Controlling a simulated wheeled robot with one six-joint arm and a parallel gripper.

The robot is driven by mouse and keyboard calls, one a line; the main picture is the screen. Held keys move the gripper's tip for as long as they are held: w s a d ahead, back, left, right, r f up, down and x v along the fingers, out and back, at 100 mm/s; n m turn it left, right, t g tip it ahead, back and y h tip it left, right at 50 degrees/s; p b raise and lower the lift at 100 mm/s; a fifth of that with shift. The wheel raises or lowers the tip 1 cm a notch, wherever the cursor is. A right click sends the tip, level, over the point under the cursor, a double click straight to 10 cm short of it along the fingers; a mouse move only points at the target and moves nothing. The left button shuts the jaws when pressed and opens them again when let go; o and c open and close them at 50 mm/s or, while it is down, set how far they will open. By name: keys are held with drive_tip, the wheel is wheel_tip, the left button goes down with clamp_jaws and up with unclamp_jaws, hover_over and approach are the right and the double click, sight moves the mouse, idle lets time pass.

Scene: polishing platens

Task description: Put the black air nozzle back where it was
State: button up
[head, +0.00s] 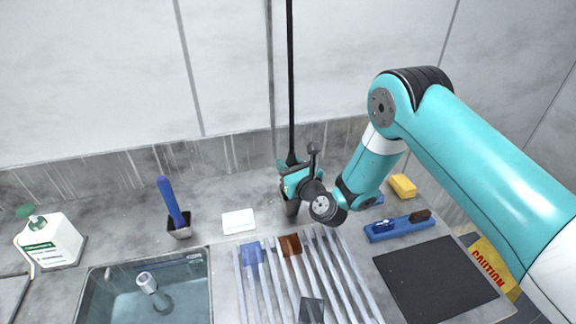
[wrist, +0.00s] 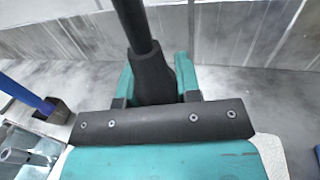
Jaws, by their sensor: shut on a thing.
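The black air nozzle (wrist: 152,76) hangs at the end of a black hose (head: 291,80) that runs straight up out of the head view. My gripper (head: 292,178) is shut on the nozzle, its teal fingers on either side of it in the wrist view (wrist: 155,82). The nozzle is upright, near the back wall and behind the slatted rack. In the head view my gripper hides most of the nozzle, and its lower end is hard to make out. I cannot tell whether it touches the counter. No holder for it is clearly visible.
A slatted rack (head: 345,264) with small coloured pieces lies in front. A sink (head: 206,285), a white jug (head: 50,243) and a blue-handled brush (head: 172,203) are left. A white block (head: 238,221) is near. A blue tray (head: 400,228), yellow sponge (head: 403,185) and black mat (head: 438,278) are right.

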drive_tip(key=shift+f, duration=0.2)
drive_tip(key=o, duration=0.9)
drive_tip(key=shift+r, duration=0.1)
drive_tip(key=shift+r, duration=0.1)
